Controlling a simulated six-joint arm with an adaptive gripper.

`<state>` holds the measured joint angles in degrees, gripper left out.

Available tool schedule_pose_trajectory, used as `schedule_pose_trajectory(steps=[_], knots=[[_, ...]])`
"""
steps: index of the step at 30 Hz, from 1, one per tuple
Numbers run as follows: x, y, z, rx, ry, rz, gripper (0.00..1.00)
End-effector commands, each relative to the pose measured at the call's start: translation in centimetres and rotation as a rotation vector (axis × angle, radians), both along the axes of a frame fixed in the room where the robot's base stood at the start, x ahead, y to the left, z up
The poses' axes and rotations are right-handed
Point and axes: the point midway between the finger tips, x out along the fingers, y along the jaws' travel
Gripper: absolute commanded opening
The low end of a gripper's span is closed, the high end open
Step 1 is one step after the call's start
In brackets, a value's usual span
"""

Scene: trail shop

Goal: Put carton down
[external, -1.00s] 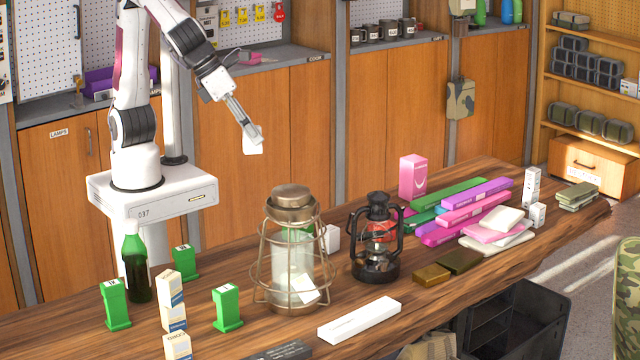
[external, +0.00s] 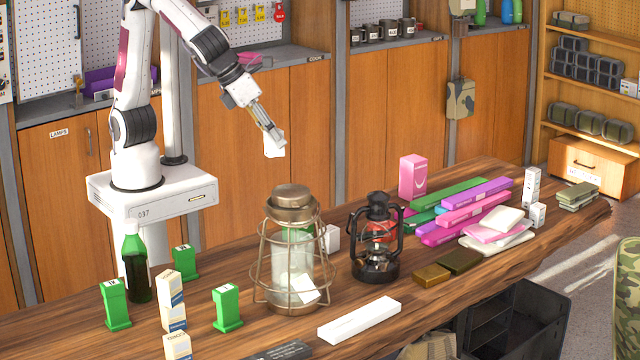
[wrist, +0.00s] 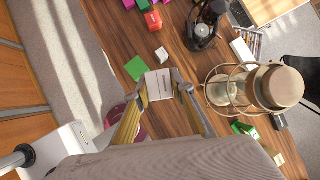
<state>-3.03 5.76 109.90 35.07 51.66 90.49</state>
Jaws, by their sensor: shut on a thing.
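My gripper (external: 270,136) is shut on a small white carton (external: 274,149) and holds it in the air, above and behind the large lantern, near the table's back edge. In the wrist view, the carton (wrist: 158,84) sits between the two fingertips of my gripper (wrist: 164,88). The wooden table (external: 440,285) lies below it, and the carton appears clear of the tabletop. Its underside is hidden.
A large bronze lantern (external: 292,205) and a smaller black lantern (external: 376,245) stand mid-table. A white box (external: 332,238) stands between them. Green stands (external: 227,308), a green bottle (external: 136,265) and white boxes (external: 172,300) occupy the left. Coloured boxes (external: 475,208) crowd the right.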

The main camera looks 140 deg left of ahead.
Motion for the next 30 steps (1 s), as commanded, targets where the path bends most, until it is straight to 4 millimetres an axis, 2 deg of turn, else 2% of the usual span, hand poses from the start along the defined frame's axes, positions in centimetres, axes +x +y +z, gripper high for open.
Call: schedule_pose_trajectory(steps=[1,17,30], knots=[[0.0,1.3,-0.4,0.001,0.004,0.028,0.01],[0.3,14.6,-3.6,0.005,0.024,0.292,0.01],[-0.8,26.6,-5.8,0.007,0.04,0.409,0.01]])
